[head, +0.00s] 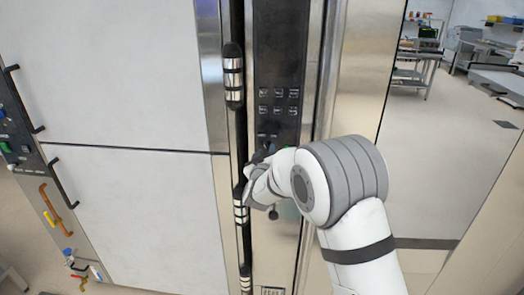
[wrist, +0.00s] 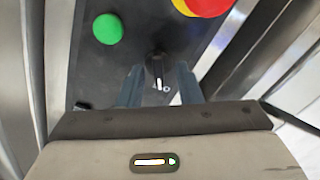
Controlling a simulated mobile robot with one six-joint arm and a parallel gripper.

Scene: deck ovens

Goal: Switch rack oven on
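The oven's dark control panel (head: 279,60) is a tall narrow strip with rows of small buttons. The wrist view shows the panel's lower part (wrist: 122,55) close up. A black rotary knob (wrist: 157,62) with a white mark sits there, with small white markings just below it. My gripper (head: 262,182) is at the lower part of the panel in the head view and hides what lies behind it. In the wrist view my gripper (wrist: 158,76) has its two fingers apart, one on each side of the knob. I cannot tell whether they touch it.
A green button (wrist: 107,29) is up and left of the knob. A red and yellow button (wrist: 204,5) is at upper right. A black vertical handle (head: 233,75) stands left of the panel. Large pale doors (head: 110,75) fill the left. Open floor (head: 455,140) lies at right.

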